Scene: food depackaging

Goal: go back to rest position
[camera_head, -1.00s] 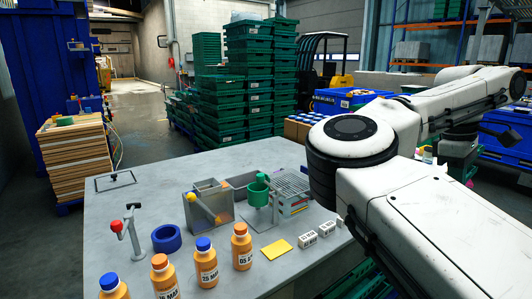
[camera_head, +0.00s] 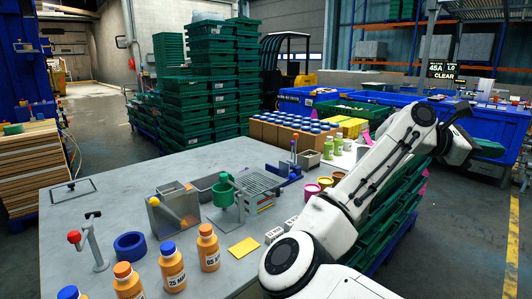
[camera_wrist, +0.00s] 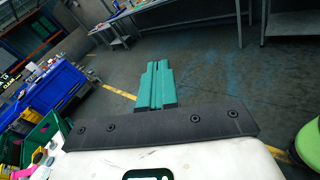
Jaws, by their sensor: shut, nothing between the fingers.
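My gripper (camera_wrist: 155,86) shows in the wrist view as two teal fingers pressed together, with nothing between them. Beyond the fingers is bare grey floor. In the head view my white arm reaches from the bottom middle up to the right. My gripper (camera_head: 488,149) is at its far end on the right, beyond the grey table (camera_head: 105,222) and above the floor by a blue container. In that view the fingers are small and seen from the side.
Stacked green crates (camera_head: 400,215) lie under my arm. A blue container (camera_head: 478,125) is behind the gripper. A metal bench (camera_wrist: 286,22) stands beyond open floor.

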